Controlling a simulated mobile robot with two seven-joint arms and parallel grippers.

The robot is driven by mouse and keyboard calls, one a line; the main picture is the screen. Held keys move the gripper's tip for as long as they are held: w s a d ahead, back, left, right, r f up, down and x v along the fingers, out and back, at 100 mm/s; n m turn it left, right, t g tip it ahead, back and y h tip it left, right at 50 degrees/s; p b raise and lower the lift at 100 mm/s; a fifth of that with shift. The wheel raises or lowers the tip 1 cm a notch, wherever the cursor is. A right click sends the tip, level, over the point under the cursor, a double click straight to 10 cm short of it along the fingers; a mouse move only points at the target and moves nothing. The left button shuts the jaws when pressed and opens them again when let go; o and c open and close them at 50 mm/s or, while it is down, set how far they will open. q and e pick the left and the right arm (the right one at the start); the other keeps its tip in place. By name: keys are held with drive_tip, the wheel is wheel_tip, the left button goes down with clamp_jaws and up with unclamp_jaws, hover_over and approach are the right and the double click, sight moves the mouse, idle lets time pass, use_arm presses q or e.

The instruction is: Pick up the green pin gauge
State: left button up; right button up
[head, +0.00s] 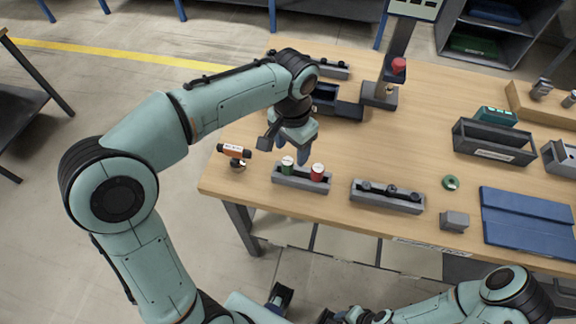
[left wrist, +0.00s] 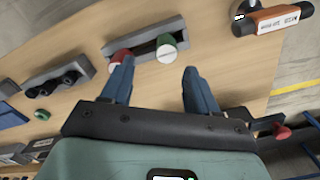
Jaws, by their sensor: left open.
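The green pin gauge (head: 287,166), with a pale round top, stands in a grey holder (head: 292,181) near the table's front edge. A red pin gauge (head: 317,172) stands beside it in the same holder. In the left wrist view the green gauge (left wrist: 166,48) is just beyond the fingertips, between their lines, and the red one (left wrist: 120,57) is by the left finger. My left gripper (left wrist: 159,68) is open and empty, above and behind the holder in the head view (head: 304,158).
An orange labelled handle (head: 234,151) lies left of the holder. A second grey holder with dark pegs (head: 387,197) stands to the right, near a green ring (head: 451,183), a grey block (head: 455,220) and blue trays (head: 527,220). The table's middle (head: 400,135) is clear.

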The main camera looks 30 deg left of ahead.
sight(288, 160)
use_arm(q)
drive_tip(key=f, duration=0.4)
drive_tip(key=a+f, duration=0.1)
drive_tip(key=f, duration=0.1)
drive_tip(key=shift+f+b, duration=0.25)
drive_tip(key=shift+b, duration=0.15)
clamp_jaws()
